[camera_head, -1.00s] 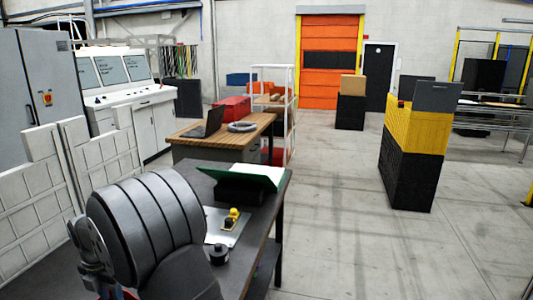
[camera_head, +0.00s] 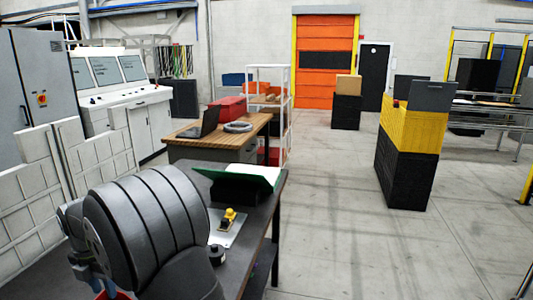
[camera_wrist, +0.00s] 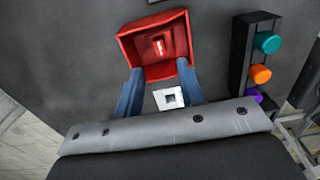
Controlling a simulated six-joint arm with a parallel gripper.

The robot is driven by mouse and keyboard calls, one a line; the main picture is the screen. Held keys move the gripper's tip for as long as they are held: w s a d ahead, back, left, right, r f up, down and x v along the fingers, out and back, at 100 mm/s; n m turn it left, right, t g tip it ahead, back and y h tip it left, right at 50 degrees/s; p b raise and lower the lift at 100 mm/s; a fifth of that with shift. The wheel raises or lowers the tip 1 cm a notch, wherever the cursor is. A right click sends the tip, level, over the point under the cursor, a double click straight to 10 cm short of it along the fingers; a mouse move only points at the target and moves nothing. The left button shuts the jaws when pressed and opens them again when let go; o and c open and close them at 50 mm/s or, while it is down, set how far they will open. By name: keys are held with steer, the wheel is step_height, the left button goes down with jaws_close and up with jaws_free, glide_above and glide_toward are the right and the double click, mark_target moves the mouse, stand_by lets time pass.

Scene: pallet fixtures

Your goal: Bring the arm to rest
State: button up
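My gripper (camera_wrist: 160,82) is open in the wrist view, with its two blue fingers spread apart over the dark tabletop. A red open box (camera_wrist: 128,45) lies just beyond the fingertips, with a small red piece with a pale mark (camera_wrist: 158,46) inside it. A pale square piece with a dark centre (camera_wrist: 169,98) shows between the fingers; I see no finger touching it. In the head view my grey arm fills the lower left, and my gripper's blue parts (camera_head: 88,278) show only partly at its left edge.
A dark rack (camera_wrist: 240,55) with teal, orange and purple round pieces stands right of the red box. In the head view, a green-edged tray (camera_head: 266,180), a yellow piece on a plate (camera_head: 228,218) and a small black cylinder (camera_head: 217,255) are beside my arm.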

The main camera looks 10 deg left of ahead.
step_height(320, 180, up, 6)
steer(key=f, duration=0.1)
step_height(320, 180, down, 12)
steer(key=shift+f, duration=0.1)
step_height(320, 180, up, 5)
steer(key=shift+f, duration=0.15)
steer(key=w+d+r, duration=0.6)
steer(key=d+r, duration=0.1)
steer(key=d, duration=0.3)
steer(key=w+a+f, duration=0.4)
steer(key=w, duration=0.1)
steer(key=w+a+f, duration=0.2)
steer(key=w+f, duration=0.1)
steer(key=shift+w, duration=0.15)
steer(key=shift+f, duration=0.7)
